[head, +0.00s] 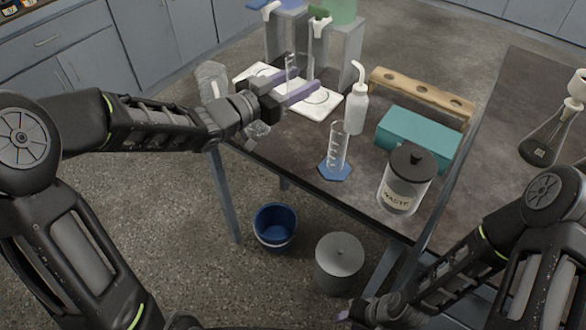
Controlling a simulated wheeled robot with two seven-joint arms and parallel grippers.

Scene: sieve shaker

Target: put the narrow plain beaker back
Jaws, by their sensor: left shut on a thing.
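My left gripper (312,80) reaches in from the left over the far part of the dark table, its purple fingers shut on a clear, narrow glass beaker (292,62). The beaker stands roughly upright between the fingers, and its lower part is hidden. Beneath is a white mat (322,103) with ring marks; I cannot tell whether the beaker touches it. A clear glass vessel (212,78) stands at the table's left edge, and another (258,131) is partly hidden below my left wrist. My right gripper (352,313) is low at the bottom edge, mostly hidden.
A graduated cylinder (338,148), waste jar (402,187), teal box (418,138) and wooden rack (420,90) occupy the right side.

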